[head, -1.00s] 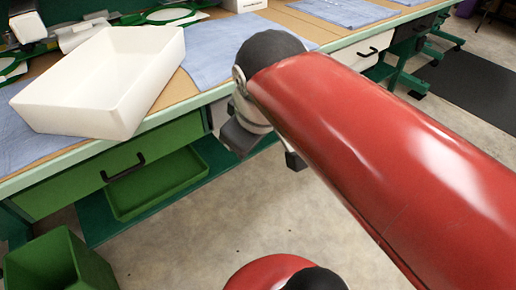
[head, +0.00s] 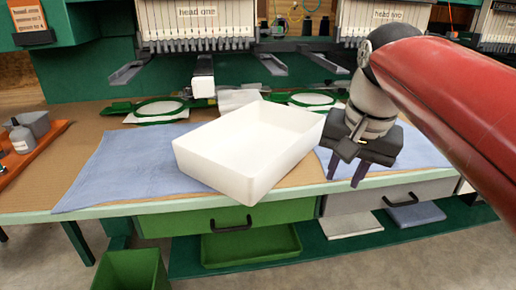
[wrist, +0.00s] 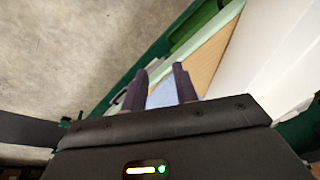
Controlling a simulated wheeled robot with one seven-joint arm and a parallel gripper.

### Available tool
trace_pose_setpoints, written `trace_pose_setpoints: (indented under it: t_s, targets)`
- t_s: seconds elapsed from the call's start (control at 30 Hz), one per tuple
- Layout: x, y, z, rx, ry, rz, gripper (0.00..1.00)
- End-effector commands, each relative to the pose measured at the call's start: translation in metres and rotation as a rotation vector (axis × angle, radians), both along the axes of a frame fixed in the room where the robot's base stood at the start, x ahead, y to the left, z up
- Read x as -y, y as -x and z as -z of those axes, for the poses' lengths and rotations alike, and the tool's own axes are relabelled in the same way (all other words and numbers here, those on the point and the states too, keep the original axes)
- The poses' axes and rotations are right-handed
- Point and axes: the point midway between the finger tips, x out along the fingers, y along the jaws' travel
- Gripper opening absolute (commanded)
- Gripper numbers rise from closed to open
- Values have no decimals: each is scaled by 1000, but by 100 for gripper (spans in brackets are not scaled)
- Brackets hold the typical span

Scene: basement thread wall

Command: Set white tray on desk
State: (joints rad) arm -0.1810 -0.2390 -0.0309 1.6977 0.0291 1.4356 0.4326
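The white tray (head: 215,167) is a rectangular, open-topped, empty-looking box. It sits on the desk (head: 135,203) upright and turned at an angle, with its near corner at the desk's front edge. I cannot tell whether that corner overhangs. My gripper (head: 347,170) is to the right of the tray, apart from it, with fingers pointing down near the front edge. In the wrist view the fingers (wrist: 160,86) are spread with nothing between them, and the tray's white side (wrist: 275,55) fills the right.
Blue cloths (head: 125,165) lie on the desk. Green hoops (head: 158,108) and embroidery heads (head: 195,22) stand behind. An orange tray with bottles (head: 30,147) is at far left. Below are a drawer (head: 235,217), a green tray (head: 250,246) and a green bin (head: 130,270).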

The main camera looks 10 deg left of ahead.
Motion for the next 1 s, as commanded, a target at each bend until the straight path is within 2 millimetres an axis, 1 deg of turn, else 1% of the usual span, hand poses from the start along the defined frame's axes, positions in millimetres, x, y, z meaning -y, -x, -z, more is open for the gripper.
trace_pose_setpoints:
  t_s: [0.03,0.1,0.2,0.3,0.47,0.57,0.63,0.87,1.0]
  targets:
    - [-12,-17,-13,-31,-8,23,29]
    - [-26,-34,-29,-78,-16,66,29]
    - [-46,-53,-46,-136,-19,121,29]
    - [-61,-65,-56,-179,-15,164,29]
    - [-75,-74,-63,-216,-8,207,29]
    - [-78,-75,-61,-226,-6,216,29]
    - [-79,-75,-53,-227,-6,218,29]
    - [-80,-76,-26,-227,-5,217,29]
    - [-83,-78,-4,-227,-5,216,29]
